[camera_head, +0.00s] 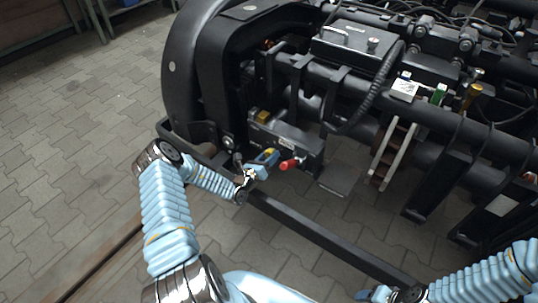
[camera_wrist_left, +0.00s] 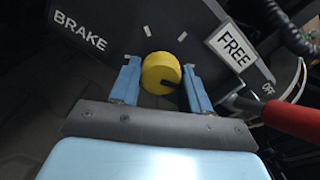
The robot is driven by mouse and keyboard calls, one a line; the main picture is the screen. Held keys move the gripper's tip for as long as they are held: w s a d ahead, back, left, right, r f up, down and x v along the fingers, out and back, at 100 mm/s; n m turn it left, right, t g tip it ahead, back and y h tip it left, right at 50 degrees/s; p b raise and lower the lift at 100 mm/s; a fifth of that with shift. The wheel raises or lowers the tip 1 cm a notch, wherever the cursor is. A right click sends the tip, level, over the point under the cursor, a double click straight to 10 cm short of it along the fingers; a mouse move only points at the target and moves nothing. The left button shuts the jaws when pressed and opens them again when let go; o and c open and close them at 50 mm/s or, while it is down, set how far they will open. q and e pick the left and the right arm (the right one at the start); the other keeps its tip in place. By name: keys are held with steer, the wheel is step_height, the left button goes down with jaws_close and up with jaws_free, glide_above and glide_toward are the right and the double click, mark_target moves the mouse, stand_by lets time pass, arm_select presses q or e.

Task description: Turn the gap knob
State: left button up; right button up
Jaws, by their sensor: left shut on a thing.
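A round yellow knob (camera_wrist_left: 157,72) with a dark slot at its lower right sits on a dark panel (camera_wrist_left: 120,25). I take it for the gap knob, though no gap label is readable. My left gripper (camera_wrist_left: 163,85) has its blue fingers on either side of the knob, shut on it. In the head view my left gripper (camera_head: 264,160) is at the panel's front, and the knob (camera_head: 271,152) is partly hidden by its fingers. My right gripper (camera_head: 374,294) shows only in part at the bottom edge, and its fingers are unclear.
The panel reads BRAKE at left and FREE (camera_wrist_left: 232,47) at right, with pale tick marks around the knob. A red handle (camera_head: 290,163) is close right of my left gripper. A dark bar (camera_head: 320,236) runs below. Cables and bogie frame crowd behind; paved floor (camera_head: 80,120) is clear at left.

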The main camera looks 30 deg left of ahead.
arm_select(q)
steer(key=m+p, duration=0.2)
steer(key=m, duration=0.2)
steer(key=shift+a+m, duration=0.1)
steer(key=shift+m, duration=0.2)
steer(key=m+p, duration=0.1)
steer(key=m, duration=0.3)
steer(key=shift+m, duration=0.3)
arm_select(e)
steer(key=r, duration=0.1)
steer(key=a+r, duration=0.1)
steer(key=r, duration=0.1)
steer(key=shift+s+a+r, duration=0.15)
steer(key=shift+s+r, duration=0.1)
steer(key=shift+r, duration=0.05)
arm_select(q)
steer(key=o, duration=1)
steer(key=s+a, duration=0.1)
steer(key=s, duration=1.3)
steer(key=shift+p, duration=0.35)
arm_select(e)
steer(key=shift+r, duration=0.25)
arm_select(q)
steer(key=shift+w+a, duration=0.1)
